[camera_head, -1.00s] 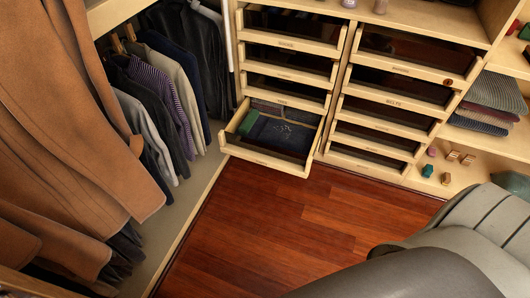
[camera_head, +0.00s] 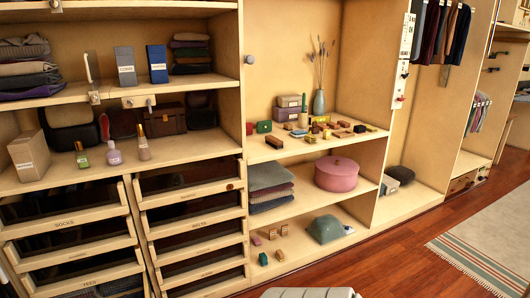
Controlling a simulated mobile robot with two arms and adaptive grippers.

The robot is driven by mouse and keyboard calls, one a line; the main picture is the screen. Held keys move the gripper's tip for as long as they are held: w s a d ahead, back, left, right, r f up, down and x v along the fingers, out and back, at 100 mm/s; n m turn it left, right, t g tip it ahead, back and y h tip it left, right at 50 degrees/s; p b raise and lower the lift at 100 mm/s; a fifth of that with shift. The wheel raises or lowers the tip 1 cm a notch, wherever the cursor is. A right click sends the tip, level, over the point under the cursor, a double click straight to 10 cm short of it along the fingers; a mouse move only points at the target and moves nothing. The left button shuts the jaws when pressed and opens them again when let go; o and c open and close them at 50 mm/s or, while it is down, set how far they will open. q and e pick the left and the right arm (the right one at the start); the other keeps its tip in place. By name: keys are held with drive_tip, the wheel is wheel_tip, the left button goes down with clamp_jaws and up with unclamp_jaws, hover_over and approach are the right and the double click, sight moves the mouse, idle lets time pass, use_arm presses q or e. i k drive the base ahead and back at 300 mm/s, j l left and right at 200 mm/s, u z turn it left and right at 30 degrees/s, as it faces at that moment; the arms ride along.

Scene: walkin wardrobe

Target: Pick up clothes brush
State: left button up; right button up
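I cannot pick out the clothes brush with certainty. Several small wooden and coloured items (camera_head: 339,133) lie on the middle shelf (camera_head: 290,147) of the shelving unit, and some may be brushes, but they are too small to tell. A few small brown blocks (camera_head: 271,232) lie on the lowest shelf beside a small green item (camera_head: 263,259). Neither of my grippers is in view. Only a pale part of my own body shows at the bottom edge.
A drawer bank (camera_head: 190,202) stands at the left, its lowest part cut off. A pink round box (camera_head: 337,174), folded clothes (camera_head: 270,186) and a vase (camera_head: 319,103) occupy the shelves. Wooden floor (camera_head: 385,262) is clear up to a striped rug (camera_head: 485,250).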

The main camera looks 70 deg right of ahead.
sight(270, 140)
drive_tip(key=z, duration=2.45)
